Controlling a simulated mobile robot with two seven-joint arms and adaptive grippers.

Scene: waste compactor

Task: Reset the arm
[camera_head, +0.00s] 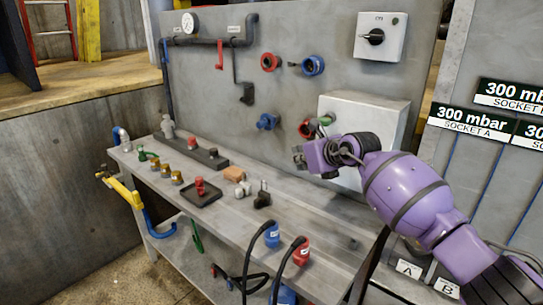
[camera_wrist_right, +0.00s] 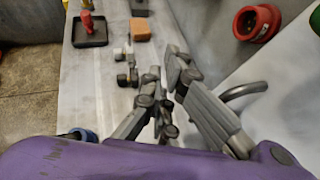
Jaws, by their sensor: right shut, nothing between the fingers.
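My purple right arm (camera_head: 408,190) comes in from the right in the head view. Its right gripper (camera_head: 299,157) is held above the right part of the workbench (camera_head: 330,252), in front of the grey upright panel. In the wrist view the right gripper (camera_wrist_right: 172,82) has its fingers together, with nothing between them. The bench surface lies below the fingertips. My left gripper does not show in either view.
A grey box (camera_head: 368,112) and a red socket (camera_head: 305,129) are close behind the gripper. Blue (camera_head: 271,235) and red (camera_head: 301,251) cabled plugs stand on the front edge. A black tray (camera_head: 199,195) and an orange block (camera_head: 234,174) lie left. Signboards (camera_head: 474,121) stand right.

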